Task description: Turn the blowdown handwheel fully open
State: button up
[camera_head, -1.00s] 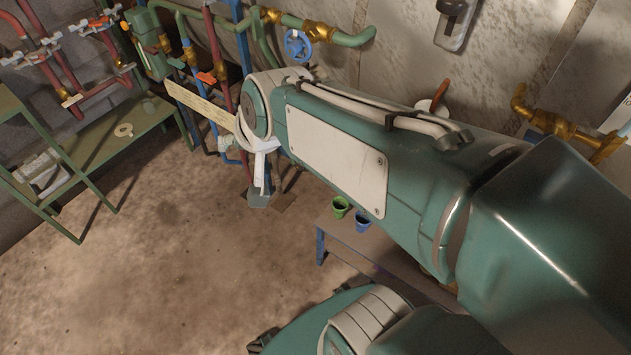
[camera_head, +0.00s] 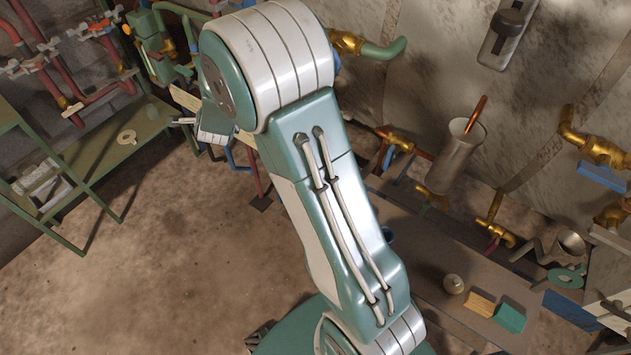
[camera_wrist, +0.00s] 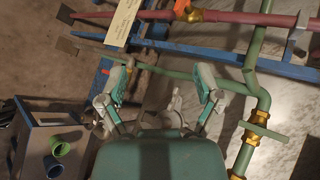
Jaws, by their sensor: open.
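My gripper (camera_wrist: 163,72) is open in the wrist view, its two teal-padded fingers spread wide with nothing held between them. In the head view only part of the gripper (camera_head: 190,122) shows, to the left of my arm. A blue sliver of a handwheel (camera_head: 337,63) shows at the right edge of my arm, beside the green and brass pipe; the rest is hidden. I cannot tell whether it is the blowdown handwheel. I make out no clear handwheel in the wrist view.
Green pipe (camera_wrist: 262,105) with brass fittings runs close to the right finger. A red pipe (camera_wrist: 235,18) and a cream strip (camera_wrist: 122,22) lie beyond the fingers. A bench (camera_head: 420,255) with small parts stands right of my arm. Open floor (camera_head: 160,260) lies left.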

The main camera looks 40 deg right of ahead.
jog(key=d+f+m+g+h, duration=0.1)
jog(key=d+f+m+h, duration=0.3)
jog(key=f, duration=0.6)
jog(key=d+f+m+g+h, duration=0.1)
jog(key=d+f+m+h, duration=0.2)
jog(key=f+m, duration=0.55)
jog(key=s+d+f+m+g+h, duration=0.2)
jog(key=s+d+f+m+h, duration=0.15)
jog(key=s+f, duration=0.45)
jog(key=s+d+f+m+g+h, duration=0.1)
jog(key=s+d+f+m+h, duration=0.25)
jog(key=s+f, duration=0.4)
jog(key=shift+n, duration=0.45)
jog(key=x, duration=0.9)
jog(key=shift+w+d+f, duration=0.15)
jog(key=shift+w+d, duration=0.05)
jog(key=shift+w, duration=0.3)
jog(key=shift+a, duration=0.1)
jog(key=c, duration=1.2)
